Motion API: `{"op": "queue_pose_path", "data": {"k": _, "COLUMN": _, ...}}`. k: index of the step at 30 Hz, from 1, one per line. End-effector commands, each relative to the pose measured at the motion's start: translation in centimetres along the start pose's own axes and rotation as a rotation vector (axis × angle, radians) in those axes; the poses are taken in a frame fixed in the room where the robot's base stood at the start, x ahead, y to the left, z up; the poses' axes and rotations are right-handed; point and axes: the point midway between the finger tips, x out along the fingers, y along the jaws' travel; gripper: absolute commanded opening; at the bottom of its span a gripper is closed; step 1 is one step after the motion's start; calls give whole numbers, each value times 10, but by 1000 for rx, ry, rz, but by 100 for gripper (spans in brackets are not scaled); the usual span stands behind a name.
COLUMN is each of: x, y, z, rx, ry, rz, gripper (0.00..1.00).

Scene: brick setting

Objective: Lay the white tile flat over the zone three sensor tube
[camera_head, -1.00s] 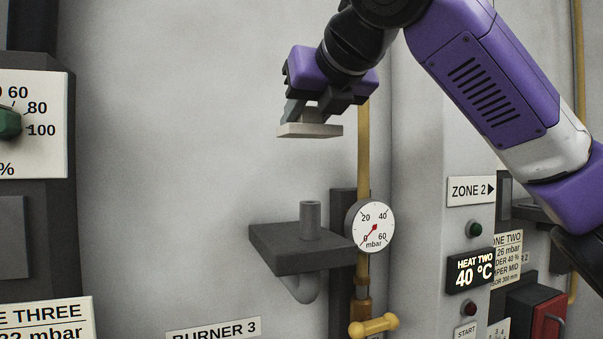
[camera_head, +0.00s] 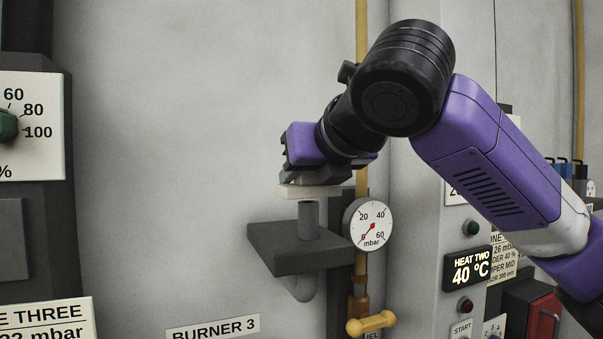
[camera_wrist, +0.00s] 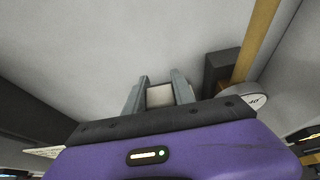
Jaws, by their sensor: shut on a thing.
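The white tile (camera_head: 309,191) is level in my gripper (camera_head: 312,180), just over the top of the grey upright sensor tube (camera_head: 308,221). I cannot tell whether the tile touches the tube's rim. The tube stands on a dark grey wall bracket (camera_head: 290,259). In the wrist view a pale block (camera_wrist: 160,96), apparently the tile's grip, sits between the two fingers of my gripper (camera_wrist: 159,90). The tube is hidden in the wrist view.
A round mbar gauge (camera_head: 368,224) is close to the right of the bracket, by a yellow pipe (camera_head: 361,100). A yellow valve handle (camera_head: 371,325) is below. A HEAT TWO panel (camera_head: 472,269) stands further right.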

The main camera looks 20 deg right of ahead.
Motion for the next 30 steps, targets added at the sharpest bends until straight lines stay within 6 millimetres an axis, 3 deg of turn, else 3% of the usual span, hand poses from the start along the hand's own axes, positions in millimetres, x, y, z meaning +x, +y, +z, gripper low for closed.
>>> {"op": "queue_pose_path", "data": {"k": 9, "x": 4, "y": 0, "z": -9, "rx": -1, "ry": 0, "rz": 0, "gripper": 0}}
{"op": "queue_pose_path", "data": {"k": 10, "x": 4, "y": 0, "z": -9, "rx": -1, "ry": 1, "rz": 0, "gripper": 34}}
{"op": "queue_pose_path", "data": {"k": 13, "x": 4, "y": 0, "z": -8, "rx": -1, "ry": 1, "rz": 0, "gripper": 52}}
{"op": "queue_pose_path", "data": {"k": 26, "x": 0, "y": 0, "z": 1, "rx": 0, "ry": 0, "rz": 0, "gripper": 52}}
{"op": "queue_pose_path", "data": {"k": 30, "x": -19, "y": 0, "z": -1, "rx": -2, "ry": -4, "rz": 0, "gripper": 52}}
